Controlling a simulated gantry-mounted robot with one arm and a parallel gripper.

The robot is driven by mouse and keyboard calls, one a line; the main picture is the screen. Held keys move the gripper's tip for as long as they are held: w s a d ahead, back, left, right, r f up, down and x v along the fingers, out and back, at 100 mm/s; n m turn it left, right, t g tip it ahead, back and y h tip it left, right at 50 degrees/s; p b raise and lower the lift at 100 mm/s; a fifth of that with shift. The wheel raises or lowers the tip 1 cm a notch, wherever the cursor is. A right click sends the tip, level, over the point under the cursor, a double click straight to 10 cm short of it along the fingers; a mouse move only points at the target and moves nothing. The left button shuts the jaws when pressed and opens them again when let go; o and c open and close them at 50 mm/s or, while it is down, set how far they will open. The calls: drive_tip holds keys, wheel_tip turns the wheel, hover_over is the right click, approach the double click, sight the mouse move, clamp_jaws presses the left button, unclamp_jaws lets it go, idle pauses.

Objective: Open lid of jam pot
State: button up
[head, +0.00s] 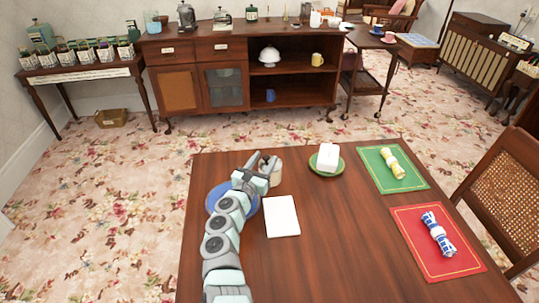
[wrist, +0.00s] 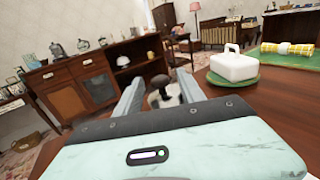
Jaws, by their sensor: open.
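The jam pot (head: 275,178) is a small pale pot on the wooden table, partly hidden behind my gripper (head: 262,160) in the head view. In the wrist view the jam pot (wrist: 168,97) shows between and beyond my two fingers, with a dark rounded knob (wrist: 158,82) on top that appears to belong to its lid. My gripper is open, with one finger on each side of the knob in the picture. I cannot tell whether either finger touches it. The lower part of the pot is hidden by the gripper body.
A blue plate (head: 215,196) lies partly under my arm, near a white rectangular sheet or board (head: 282,216). A white lidded dish (head: 327,157) stands on a green plate (head: 339,168) to the right. Green and red mats with rolled napkins lie farther right. The table's middle front is clear.

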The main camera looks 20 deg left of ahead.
sight(268, 155)
drive_tip(key=shift+w+f+b, duration=0.1)
drive_tip(key=shift+w+b, duration=1.15)
drive_tip(key=shift+w, duration=0.8)
drive_tip(key=shift+w+d, duration=0.15)
drive_tip(key=shift+w, duration=0.15)
clamp_jaws()
